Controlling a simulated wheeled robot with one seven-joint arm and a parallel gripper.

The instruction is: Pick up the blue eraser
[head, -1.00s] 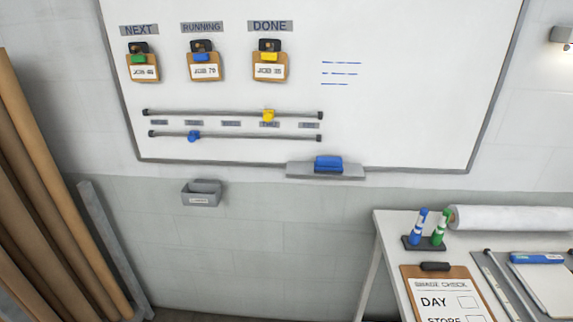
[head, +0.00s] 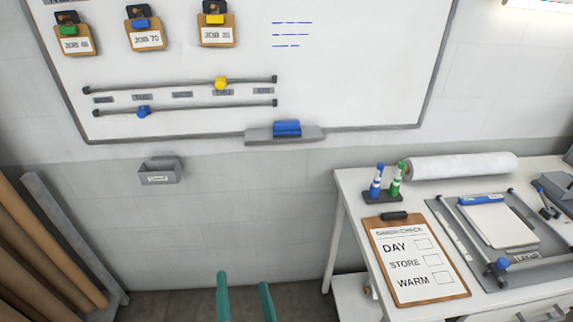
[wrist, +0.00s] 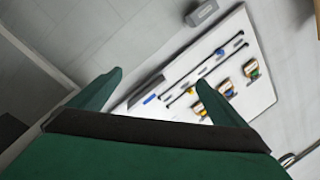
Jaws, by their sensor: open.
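The blue eraser (head: 287,128) rests on the grey tray (head: 284,136) at the bottom edge of the whiteboard (head: 355,75). In the wrist view the eraser (wrist: 150,98) shows as a small blue patch beyond and between my fingers. My gripper (head: 245,290) shows at the bottom middle of the head view as two green fingers, spread apart with nothing between them. It is well below the eraser in that picture and apart from it. The fingers also show in the wrist view (wrist: 155,85).
A white table (head: 350,200) at the right carries a clipboard (head: 418,262), blue and green markers and a paper roll (head: 460,166). A grey bin (head: 160,172) hangs on the wall. Brown rolls (head: 50,250) lean at the left. The wall below the tray is clear.

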